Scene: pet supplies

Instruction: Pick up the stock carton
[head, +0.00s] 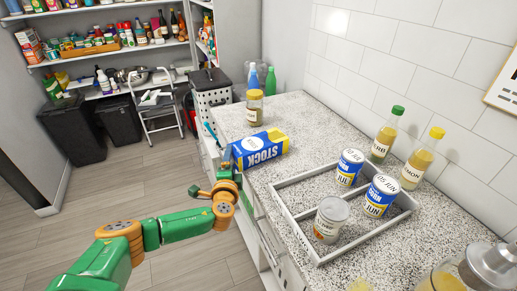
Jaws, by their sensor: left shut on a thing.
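The stock carton (262,148) is a blue, white and yellow box marked STOCK. It lies on its side at the left edge of the speckled counter (300,113), with its left end at the edge. My left arm reaches up from the bottom left. My left gripper (229,160) is at the carton's left end and shut on it. The fingertips are small and partly hidden, so the exact grip is hard to see. I cannot tell whether the carton is lifted off the counter. My right gripper is not in view.
A brown jar (254,108) stands behind the carton. Two bottles (385,135) stand near the wall. A glass jug (447,279) is at bottom right. Counter behind the carton is partly clear.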

